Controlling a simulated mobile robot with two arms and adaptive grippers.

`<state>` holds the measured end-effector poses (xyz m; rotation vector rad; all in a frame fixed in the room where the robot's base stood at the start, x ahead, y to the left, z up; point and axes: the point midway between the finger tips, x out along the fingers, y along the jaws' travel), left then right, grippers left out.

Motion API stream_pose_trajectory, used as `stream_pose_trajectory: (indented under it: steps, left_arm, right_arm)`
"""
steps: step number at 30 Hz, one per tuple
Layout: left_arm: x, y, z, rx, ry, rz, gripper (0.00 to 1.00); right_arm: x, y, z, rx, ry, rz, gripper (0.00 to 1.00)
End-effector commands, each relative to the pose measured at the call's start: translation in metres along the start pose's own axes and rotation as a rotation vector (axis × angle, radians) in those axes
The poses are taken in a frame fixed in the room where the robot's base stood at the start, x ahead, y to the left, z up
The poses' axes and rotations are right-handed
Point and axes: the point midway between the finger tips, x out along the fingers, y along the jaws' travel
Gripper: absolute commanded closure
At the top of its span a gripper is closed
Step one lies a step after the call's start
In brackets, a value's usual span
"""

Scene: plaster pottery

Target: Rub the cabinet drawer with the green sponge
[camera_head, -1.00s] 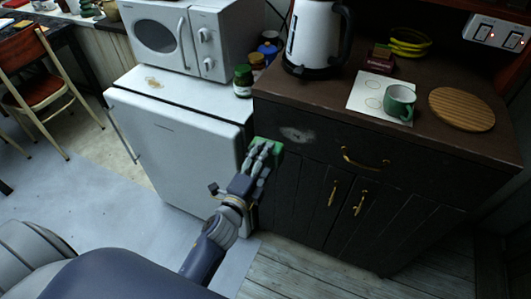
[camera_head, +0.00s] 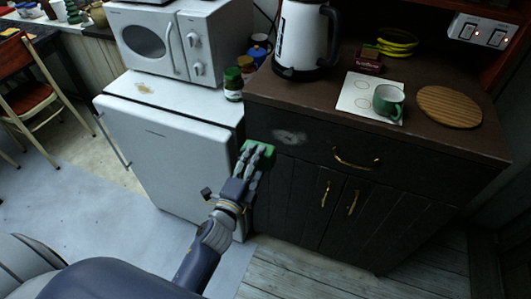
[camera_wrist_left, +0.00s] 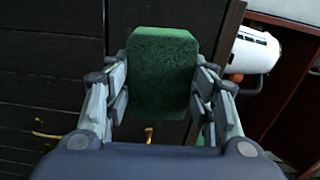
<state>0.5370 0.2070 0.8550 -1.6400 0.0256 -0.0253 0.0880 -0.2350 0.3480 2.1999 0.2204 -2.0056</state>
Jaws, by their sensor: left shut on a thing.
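The green sponge (camera_head: 260,150) is held in my left gripper (camera_head: 250,160), in front of the left end of the dark cabinet's drawer. In the left wrist view the sponge (camera_wrist_left: 162,70) sits between the two fingers of the gripper (camera_wrist_left: 160,95). The cabinet drawer (camera_head: 380,155) is shut, with a brass handle (camera_head: 355,161). A pale smudge (camera_head: 290,137) marks the drawer front, just right of the sponge. I cannot tell whether the sponge touches the drawer. My right gripper is not in view.
A white fridge (camera_head: 165,150) with a microwave (camera_head: 175,45) on it stands left of the cabinet. The cabinet top holds a kettle (camera_head: 303,40), a green mug (camera_head: 388,101) and a round wooden board (camera_head: 449,107). The floor in front is clear.

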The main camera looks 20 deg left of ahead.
Motion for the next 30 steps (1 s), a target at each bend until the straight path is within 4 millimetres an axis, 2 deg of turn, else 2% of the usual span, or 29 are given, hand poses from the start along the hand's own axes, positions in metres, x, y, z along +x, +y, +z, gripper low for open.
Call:
stream_pose_trajectory:
  steps: [9, 15, 30]
  left_arm:
    - [0.037, -0.001, 0.0, 0.001, 0.0, -0.001, 0.63]
    - [0.053, 0.0, 0.0, 0.0, 0.0, -0.001, 0.63]
    - [0.06, 0.0, 0.0, 0.0, -0.001, 0.001, 0.63]
  right_arm:
    - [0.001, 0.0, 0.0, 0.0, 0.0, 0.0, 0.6]
    - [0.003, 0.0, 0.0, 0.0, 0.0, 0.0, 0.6]
    - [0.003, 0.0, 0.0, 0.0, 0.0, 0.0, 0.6]
